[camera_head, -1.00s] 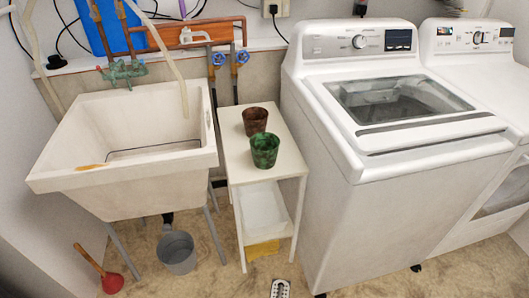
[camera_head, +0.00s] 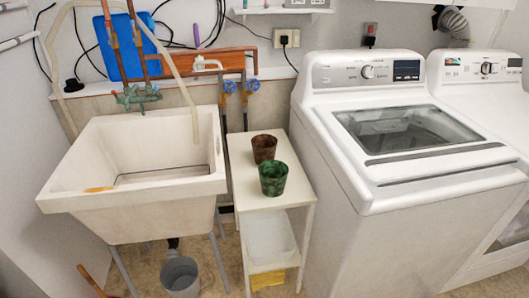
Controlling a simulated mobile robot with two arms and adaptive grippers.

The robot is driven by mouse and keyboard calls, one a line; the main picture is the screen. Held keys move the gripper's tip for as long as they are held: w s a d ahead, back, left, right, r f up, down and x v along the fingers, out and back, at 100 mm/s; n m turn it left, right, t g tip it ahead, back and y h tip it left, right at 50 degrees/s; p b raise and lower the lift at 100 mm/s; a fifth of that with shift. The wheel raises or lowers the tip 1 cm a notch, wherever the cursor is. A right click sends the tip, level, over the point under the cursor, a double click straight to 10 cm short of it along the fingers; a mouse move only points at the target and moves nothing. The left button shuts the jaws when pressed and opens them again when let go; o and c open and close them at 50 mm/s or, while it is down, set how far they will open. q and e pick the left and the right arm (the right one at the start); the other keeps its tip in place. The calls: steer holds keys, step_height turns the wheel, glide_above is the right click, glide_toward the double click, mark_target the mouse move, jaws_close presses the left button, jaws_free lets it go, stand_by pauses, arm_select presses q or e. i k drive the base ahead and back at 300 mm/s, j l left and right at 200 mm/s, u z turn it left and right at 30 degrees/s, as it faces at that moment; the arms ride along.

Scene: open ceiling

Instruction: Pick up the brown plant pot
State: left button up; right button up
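The brown plant pot (camera_head: 264,147) stands upright on the top of a narrow white shelf table (camera_head: 244,189), toward its back. A green pot (camera_head: 273,179) stands just in front of it and covers a little of its lower front. Both pots appear empty. Neither of my grippers shows in the head view.
A white utility sink (camera_head: 150,205) is left of the table and a white washing machine (camera_head: 400,160) is close on its right. A grey bucket (camera_head: 181,278) is under the sink. Pipes with blue valves (camera_head: 251,85) run behind the table. A plunger handle (camera_head: 92,281) is at the lower left.

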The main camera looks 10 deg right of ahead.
mark_target(265, 150)
steer(key=i+j+z, duration=0.2)
steer(key=i+j, duration=0.2)
steer(key=i+j+z, duration=0.2)
steer(key=j, duration=0.35)
steer(key=i, duration=0.1)
